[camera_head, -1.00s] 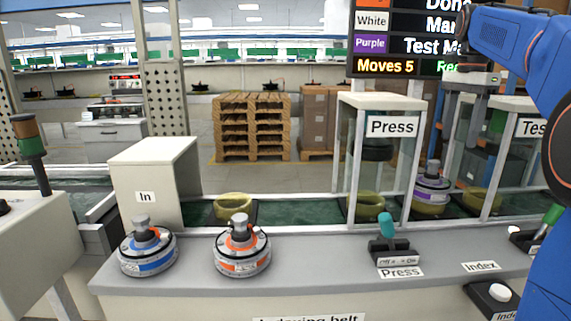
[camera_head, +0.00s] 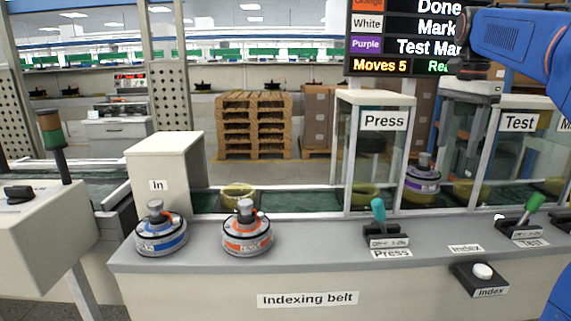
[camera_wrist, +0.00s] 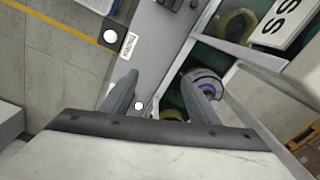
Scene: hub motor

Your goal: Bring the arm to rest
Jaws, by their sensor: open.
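My blue arm (camera_head: 515,40) reaches in from the upper right of the head view. My gripper (camera_wrist: 160,88) shows in the wrist view with its two grey fingers apart and nothing between them. A hub motor with a purple band (camera_head: 423,182) sits on the indexing belt between the Press and Test stations. Its purple ring also shows in the wrist view (camera_wrist: 208,86), partly behind the right finger and apart from it.
A blue-banded motor (camera_head: 161,236) and an orange-banded motor (camera_head: 247,234) stand on the front ledge (camera_head: 320,240). The Press lever (camera_head: 379,212), Test lever (camera_head: 530,207) and index button (camera_head: 482,271) are along the ledge. The glass Press booth (camera_head: 376,98) stands behind it.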

